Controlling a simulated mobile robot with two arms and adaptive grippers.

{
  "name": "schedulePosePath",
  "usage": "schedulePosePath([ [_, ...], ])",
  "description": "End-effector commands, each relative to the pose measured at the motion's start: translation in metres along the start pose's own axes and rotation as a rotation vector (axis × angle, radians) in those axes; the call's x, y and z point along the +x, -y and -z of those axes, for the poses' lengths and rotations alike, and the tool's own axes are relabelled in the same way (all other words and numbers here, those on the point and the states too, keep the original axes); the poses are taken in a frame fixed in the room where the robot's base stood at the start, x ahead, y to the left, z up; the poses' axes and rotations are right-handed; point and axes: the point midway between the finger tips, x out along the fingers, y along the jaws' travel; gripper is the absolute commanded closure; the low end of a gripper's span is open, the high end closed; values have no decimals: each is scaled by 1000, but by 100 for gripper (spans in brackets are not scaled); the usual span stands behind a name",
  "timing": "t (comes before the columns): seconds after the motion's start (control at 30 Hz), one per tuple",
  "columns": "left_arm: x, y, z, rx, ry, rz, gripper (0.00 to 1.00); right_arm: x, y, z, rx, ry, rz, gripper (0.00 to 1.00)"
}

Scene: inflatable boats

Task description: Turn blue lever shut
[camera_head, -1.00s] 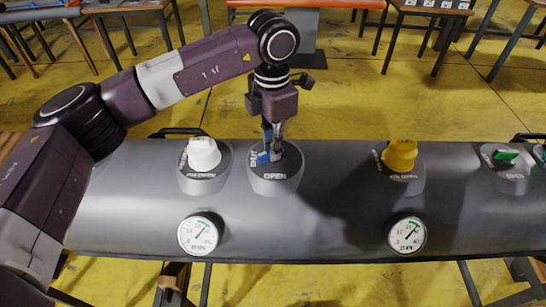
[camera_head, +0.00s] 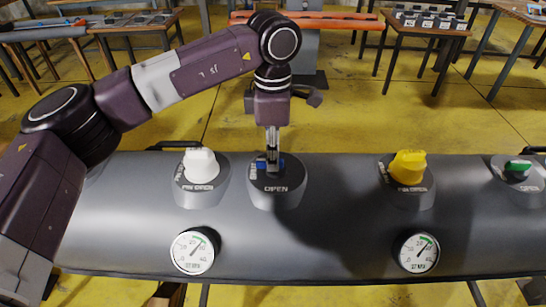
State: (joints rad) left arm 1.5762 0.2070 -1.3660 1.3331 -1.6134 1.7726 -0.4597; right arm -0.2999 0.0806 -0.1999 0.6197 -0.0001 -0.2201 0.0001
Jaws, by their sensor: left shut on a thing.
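The blue lever (camera_head: 261,164) sits on a round dark base (camera_head: 276,195) on top of the grey tube. The base bears the word OPEN on its front and a further label at its left, partly hidden. My left gripper (camera_head: 272,166) comes down from above and is shut on the blue lever. Its fingers hide much of the lever, so its exact angle is hard to tell. My right gripper is not in view.
A white knob (camera_head: 200,165) stands close on the left. A yellow knob (camera_head: 408,167) and a green lever (camera_head: 518,166) are to the right. Two gauges (camera_head: 195,251) (camera_head: 419,252) sit on the tube's front. Tables stand behind on the yellow floor.

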Motion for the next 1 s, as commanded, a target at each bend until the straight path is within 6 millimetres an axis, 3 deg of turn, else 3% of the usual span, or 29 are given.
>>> schedulePosePath([
  [0.33,-2,-1,0,6,1,-5,100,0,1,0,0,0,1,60],
  [0.37,-2,-1,0,6,1,-5,88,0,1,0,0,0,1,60],
  [0.53,-1,-1,0,5,1,-4,71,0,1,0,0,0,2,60],
  [0.83,-3,-1,0,4,0,-3,71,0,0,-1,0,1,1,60],
  [1.0,-25,-1,0,4,2,-6,71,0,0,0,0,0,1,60],
])
